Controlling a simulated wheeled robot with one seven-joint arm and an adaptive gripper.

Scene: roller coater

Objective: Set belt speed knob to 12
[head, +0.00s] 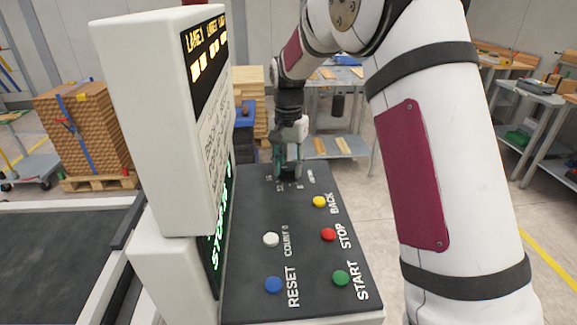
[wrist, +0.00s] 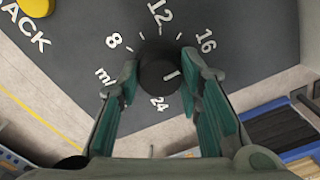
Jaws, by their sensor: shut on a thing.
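The belt speed knob (wrist: 158,78) is black and round, on the dark panel in the wrist view. Its white pointer line points right, toward the right finger, between the 16 and 24 marks. The 8, 12, 16 and 24 show around it, with 12 (wrist: 160,12) at the top. My gripper (wrist: 163,80) has its two green-padded fingers on either side of the knob and is shut on it.
The panel (head: 255,205) also carries a yellow BACK button (head: 320,201), red STOP (head: 328,234), green START (head: 341,278), blue RESET (head: 273,285) and a white button (head: 271,239). A tall display housing (head: 155,120) stands along the panel's left side.

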